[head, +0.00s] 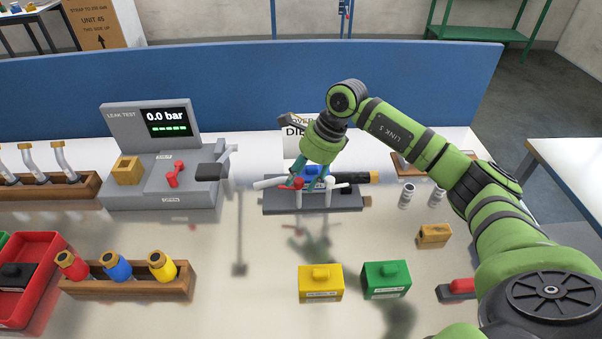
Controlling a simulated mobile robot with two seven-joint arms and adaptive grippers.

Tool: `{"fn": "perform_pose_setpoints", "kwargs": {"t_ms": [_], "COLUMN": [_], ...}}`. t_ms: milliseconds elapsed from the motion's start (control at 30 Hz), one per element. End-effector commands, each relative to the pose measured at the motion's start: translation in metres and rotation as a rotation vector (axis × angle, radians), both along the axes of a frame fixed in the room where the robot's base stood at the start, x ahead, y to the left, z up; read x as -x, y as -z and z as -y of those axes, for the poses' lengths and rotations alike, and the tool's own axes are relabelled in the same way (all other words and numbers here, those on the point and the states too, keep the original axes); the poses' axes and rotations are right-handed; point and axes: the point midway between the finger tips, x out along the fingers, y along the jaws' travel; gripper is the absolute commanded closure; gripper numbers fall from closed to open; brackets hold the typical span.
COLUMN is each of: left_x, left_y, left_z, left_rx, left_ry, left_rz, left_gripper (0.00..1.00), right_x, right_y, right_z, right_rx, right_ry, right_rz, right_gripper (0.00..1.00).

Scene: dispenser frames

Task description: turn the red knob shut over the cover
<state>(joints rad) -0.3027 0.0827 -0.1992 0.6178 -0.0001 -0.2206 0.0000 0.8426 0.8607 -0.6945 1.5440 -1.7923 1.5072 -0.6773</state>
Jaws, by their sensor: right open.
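A red knob (292,183) sits on the grey dispenser frame (345,201) near the middle of the table, at the inner end of a white bar. A blue part (313,170), which may be the cover, lies just behind it and is partly hidden by my gripper. My right gripper (309,178) points down over the frame with open fingers. One finger is right at the red knob; I cannot tell whether it touches. My left gripper is not in view.
A leak tester (122,196) with a red handle (175,175) stands to the left. A sign (292,143) stands behind the frame. Yellow (321,287) and green (386,282) blocks lie in front, and small cylinders (406,195) to the right.

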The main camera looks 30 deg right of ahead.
Motion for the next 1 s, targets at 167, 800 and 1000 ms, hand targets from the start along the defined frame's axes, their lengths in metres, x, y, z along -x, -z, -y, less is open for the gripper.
{"fn": "perform_pose_setpoints", "kwargs": {"t_ms": [167, 800, 1000], "left_x": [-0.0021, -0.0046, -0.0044], "left_y": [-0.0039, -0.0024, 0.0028], "left_z": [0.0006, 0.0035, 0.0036], "left_rx": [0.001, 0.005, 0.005], "left_ry": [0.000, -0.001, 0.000], "left_rz": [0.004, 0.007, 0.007], "left_gripper": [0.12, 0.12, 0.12], "right_x": [-0.0011, -0.0022, -0.0026], "right_y": [0.0082, 0.0077, 0.0080], "right_z": [-0.0031, -0.0037, -0.0041], "right_rx": [0.000, -0.002, -0.003], "right_ry": [0.000, 0.008, 0.067], "right_rz": [-0.001, 0.005, 0.010], "right_gripper": [0.53, 1.00, 1.00]}}
